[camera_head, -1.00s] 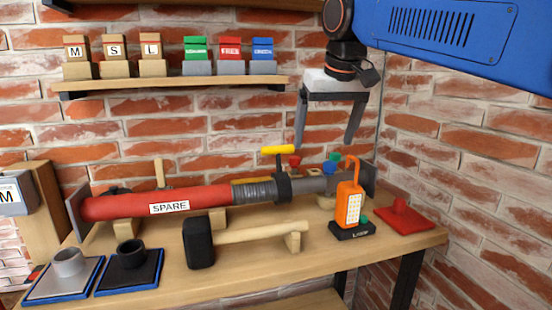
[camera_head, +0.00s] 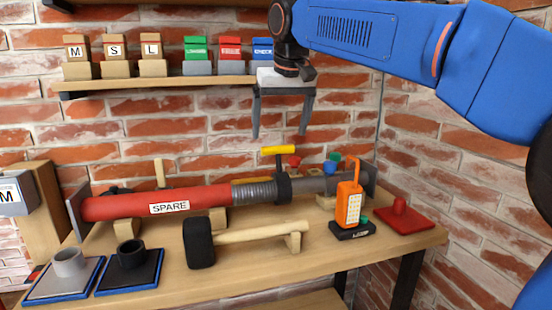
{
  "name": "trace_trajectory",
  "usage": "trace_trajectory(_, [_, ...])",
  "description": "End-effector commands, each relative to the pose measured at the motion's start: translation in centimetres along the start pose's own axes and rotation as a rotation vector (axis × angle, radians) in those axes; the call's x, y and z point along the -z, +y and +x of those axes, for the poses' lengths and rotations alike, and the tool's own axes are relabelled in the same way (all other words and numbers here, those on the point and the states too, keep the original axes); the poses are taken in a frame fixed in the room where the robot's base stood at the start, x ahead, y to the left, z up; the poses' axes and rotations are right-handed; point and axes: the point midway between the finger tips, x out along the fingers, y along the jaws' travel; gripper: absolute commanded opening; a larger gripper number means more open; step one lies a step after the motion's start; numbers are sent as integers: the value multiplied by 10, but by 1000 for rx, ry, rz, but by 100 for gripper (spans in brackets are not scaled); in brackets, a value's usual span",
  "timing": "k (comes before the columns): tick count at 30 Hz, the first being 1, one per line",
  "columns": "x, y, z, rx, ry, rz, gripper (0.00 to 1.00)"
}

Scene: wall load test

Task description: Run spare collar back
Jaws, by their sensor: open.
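The spare jack is a long red tube (camera_head: 125,206) labelled SPARE, lying on the workbench and running left to right. A grey threaded section (camera_head: 255,191) comes out of its right end. A dark collar (camera_head: 284,187) with a yellow-tipped handle (camera_head: 278,150) sits around the screw, at the right end of the visible threads. The handle stands upright. My gripper (camera_head: 281,136) is open and empty, pointing down, above the collar and its handle, apart from them.
A mallet (camera_head: 255,235) rests in front of the jack. An orange lamp (camera_head: 349,203) and a red plate (camera_head: 403,217) stand at the right. Two blue-edged pads (camera_head: 130,270) lie front left. A shelf (camera_head: 165,84) with several labelled blocks is behind.

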Motion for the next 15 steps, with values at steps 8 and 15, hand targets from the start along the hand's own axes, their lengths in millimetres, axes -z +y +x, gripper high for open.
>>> trace_trajectory(8, [-1,0,50,0,-2,0,89])
trace_trajectory(15, [0,0,87,0,-2,0,89])
